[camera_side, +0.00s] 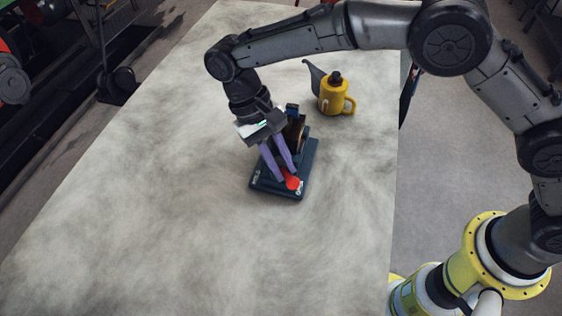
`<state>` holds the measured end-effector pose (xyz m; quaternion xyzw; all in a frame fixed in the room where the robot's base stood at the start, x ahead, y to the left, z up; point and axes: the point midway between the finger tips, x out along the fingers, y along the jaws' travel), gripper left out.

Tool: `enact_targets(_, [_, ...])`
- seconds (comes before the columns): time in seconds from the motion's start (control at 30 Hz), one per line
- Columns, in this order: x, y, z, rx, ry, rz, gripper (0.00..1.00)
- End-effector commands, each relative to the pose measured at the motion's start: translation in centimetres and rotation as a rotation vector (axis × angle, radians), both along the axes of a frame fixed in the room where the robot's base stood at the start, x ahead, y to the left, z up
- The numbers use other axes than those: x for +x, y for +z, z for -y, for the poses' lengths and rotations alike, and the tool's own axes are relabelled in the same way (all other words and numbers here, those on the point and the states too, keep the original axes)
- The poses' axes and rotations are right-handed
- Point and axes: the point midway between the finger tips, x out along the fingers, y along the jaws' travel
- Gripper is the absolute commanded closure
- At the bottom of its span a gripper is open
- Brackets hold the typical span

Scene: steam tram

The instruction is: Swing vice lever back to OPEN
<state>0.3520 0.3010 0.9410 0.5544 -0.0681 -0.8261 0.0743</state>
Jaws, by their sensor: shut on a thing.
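The vice (311,159) stands on a dark base plate near the middle of the table, with small pale markings on the plate's front face. The lever's red knob (292,183) shows at the front of the base. My gripper (284,176) points down over the vice, and its two purple fingers are shut on the lever at the red knob. My fingers and wrist hide most of the lever and part of the vice jaws. The markings are too small to read.
A yellow oil can (334,97) with a grey spout and a handle stands behind the vice to the right. The pale mottled table (150,230) is clear to the left and in front. Its right edge runs near my base.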

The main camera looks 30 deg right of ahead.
Motion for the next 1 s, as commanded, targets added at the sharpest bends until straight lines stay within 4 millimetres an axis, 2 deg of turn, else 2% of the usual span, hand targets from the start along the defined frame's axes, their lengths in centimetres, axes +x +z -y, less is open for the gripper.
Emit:
enact_targets(0.27, [0.1, 0.3, 0.0, 0.002, 0.003, 0.004, 1.0])
enact_targets(0.3, [0.1, 0.3, 0.0, 0.002, 0.002, 0.005, 0.76])
enact_targets(0.37, [0.1, 0.3, 0.0, 0.002, 0.002, 0.005, 0.67])
enact_targets(0.6, [0.1, 0.2, 0.0, 0.0, 0.001, 0.002, 0.67])
enact_targets(0.73, [0.4, 0.7, -0.2, 0.002, 0.001, 0.004, 0.67])
enact_targets(0.87, [1.1, 2.4, -0.6, 0.003, 0.001, 0.006, 0.67])
enact_targets(1.0, [2.2, 5.1, -1.2, 0.004, 0.001, 0.007, 0.67])
